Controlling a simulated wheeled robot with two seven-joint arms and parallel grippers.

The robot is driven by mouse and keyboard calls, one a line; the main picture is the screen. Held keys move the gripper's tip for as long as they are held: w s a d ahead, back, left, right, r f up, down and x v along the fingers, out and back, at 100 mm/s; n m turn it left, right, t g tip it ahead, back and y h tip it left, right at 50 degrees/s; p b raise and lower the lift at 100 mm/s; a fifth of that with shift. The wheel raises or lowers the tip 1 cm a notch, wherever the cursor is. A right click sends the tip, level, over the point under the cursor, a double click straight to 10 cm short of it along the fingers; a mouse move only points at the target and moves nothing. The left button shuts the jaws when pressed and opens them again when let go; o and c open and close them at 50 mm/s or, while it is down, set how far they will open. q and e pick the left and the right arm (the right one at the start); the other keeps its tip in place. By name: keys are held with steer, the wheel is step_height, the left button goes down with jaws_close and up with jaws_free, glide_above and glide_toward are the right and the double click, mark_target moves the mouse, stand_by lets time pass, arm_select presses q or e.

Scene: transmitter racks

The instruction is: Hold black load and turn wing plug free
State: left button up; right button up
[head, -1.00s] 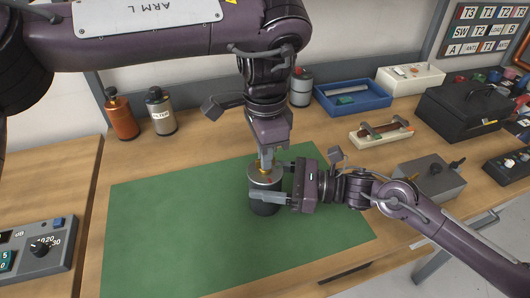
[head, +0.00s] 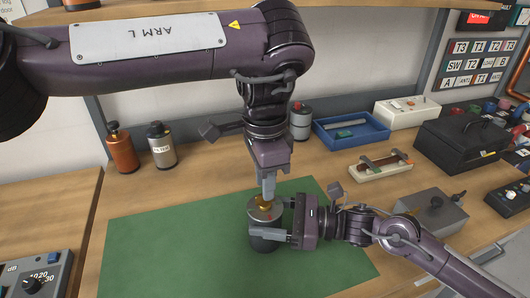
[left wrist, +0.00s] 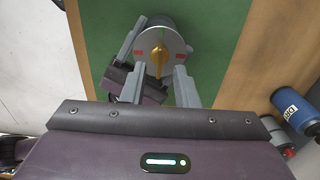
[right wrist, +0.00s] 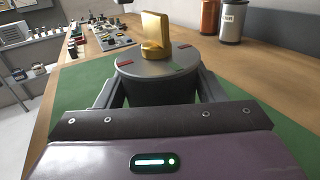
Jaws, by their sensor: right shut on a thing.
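The black load (head: 265,240) is a dark cylinder with a grey top standing on the green mat. Its top carries red and green marks (right wrist: 181,70). The gold wing plug (right wrist: 152,35) stands upright at the centre of that top. It also shows in the left wrist view (left wrist: 158,60). My right gripper (head: 268,225) is shut around the load's sides from the right; its fingers show on both sides in the right wrist view (right wrist: 160,92). My left gripper (head: 267,195) points down just above the plug. Its fingers (left wrist: 160,82) are apart, and no finger touches the plug in the right wrist view.
The green mat (head: 170,245) is clear to the left of the load. An orange canister (head: 122,150) and a filter canister (head: 161,147) stand behind. A blue tray (head: 350,133), a fuse-like block (head: 381,165) and a grey box (head: 431,213) are at right.

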arm_select(q)
step_height(320, 180, up, 9)
stand_by(0.3)
steer(key=shift+r, duration=0.1)
arm_select(e)
steer(key=o, duration=1.3)
steer(key=shift+o, duration=0.2)
